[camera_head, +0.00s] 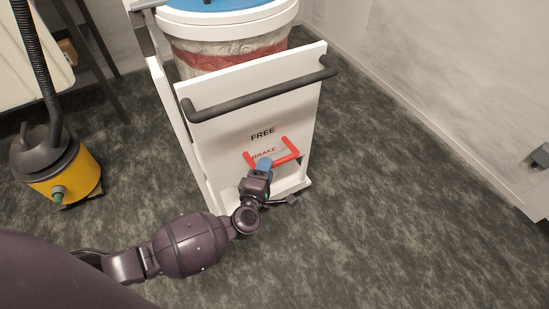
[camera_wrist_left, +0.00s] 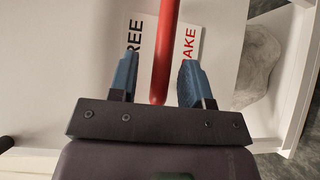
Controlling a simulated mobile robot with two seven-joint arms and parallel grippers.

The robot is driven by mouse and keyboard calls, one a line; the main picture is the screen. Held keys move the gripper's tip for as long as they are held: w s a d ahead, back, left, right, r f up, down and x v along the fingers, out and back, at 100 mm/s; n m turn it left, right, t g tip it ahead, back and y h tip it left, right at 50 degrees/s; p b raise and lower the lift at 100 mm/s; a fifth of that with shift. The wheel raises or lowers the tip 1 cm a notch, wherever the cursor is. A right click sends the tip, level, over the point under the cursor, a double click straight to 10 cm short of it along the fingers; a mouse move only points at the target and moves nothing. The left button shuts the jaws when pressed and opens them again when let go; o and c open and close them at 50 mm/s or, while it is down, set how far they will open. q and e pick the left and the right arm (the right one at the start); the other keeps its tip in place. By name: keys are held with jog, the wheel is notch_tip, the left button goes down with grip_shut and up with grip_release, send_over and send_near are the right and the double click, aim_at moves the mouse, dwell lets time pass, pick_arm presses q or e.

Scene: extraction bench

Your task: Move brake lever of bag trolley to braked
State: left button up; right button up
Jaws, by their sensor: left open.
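The bag trolley (camera_head: 218,137) has a white upright front panel marked FREE above BRAKE. Its red U-shaped brake lever (camera_head: 284,159) sticks out low on the panel, around and just below the word BRAKE in the head view. My left gripper (camera_head: 265,162) is at the lever's bar, with its blue fingertips toward the panel. In the left wrist view the red bar (camera_wrist_left: 167,40) runs between the two open fingers (camera_wrist_left: 158,76), with a gap on both sides. The gripper hides part of the lever in the head view. My right gripper is out of view.
A dark handle bar (camera_head: 262,90) crosses the panel's top. A lined bag (camera_head: 232,55) under a white and blue lid stands behind it. A yellow and black vacuum (camera_head: 65,170) is at left. The floor right of the trolley is clear up to the wall (camera_head: 440,70).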

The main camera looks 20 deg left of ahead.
pick_arm(q)
jog(key=shift+w+a, duration=0.1)
jog(key=shift+w, duration=0.7)
grip_shut()
